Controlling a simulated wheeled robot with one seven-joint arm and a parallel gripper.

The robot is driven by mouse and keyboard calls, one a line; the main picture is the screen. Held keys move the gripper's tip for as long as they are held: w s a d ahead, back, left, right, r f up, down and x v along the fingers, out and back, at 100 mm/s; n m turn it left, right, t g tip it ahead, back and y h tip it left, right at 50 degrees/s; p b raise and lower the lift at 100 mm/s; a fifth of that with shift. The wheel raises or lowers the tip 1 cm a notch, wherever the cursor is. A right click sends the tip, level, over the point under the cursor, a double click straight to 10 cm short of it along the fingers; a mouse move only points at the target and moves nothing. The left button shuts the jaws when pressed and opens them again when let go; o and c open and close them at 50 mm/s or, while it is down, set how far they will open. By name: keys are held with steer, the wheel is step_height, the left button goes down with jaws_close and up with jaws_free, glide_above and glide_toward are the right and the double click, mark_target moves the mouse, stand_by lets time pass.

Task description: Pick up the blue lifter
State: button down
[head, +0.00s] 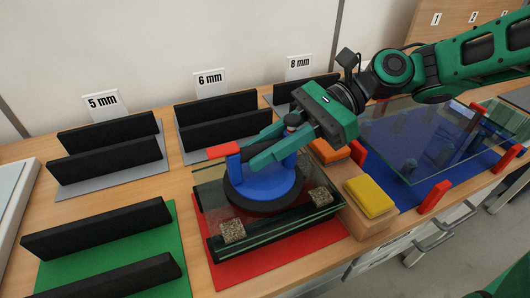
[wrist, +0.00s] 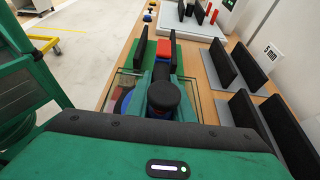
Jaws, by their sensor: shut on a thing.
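The blue lifter (head: 262,184) is a round blue body with a black ring underneath, a red-tipped lever and a black knob. It sits over a glass pane (head: 215,172) on the red mat (head: 228,274). My gripper (head: 266,146) reaches in from the upper right, its green fingers shut around the lifter's upper part. In the wrist view, the lifter's black knob (wrist: 165,97) stands between my fingers, with the red tip beyond it. Whether the black ring touches the glass is hard to tell.
Two stone-like blocks (head: 233,231) lie at the pane's front corners. Yellow (head: 370,196) and orange pads sit on wooden blocks to the right. Another large glass pane (head: 430,135) lies over a blue mat with red stops. Black racks marked 5, 6 and 8 mm stand behind.

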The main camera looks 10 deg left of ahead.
mark_target(263, 144)
step_height(263, 144, up, 10)
steer(key=shift+f, duration=0.25)
stand_by(0.6)
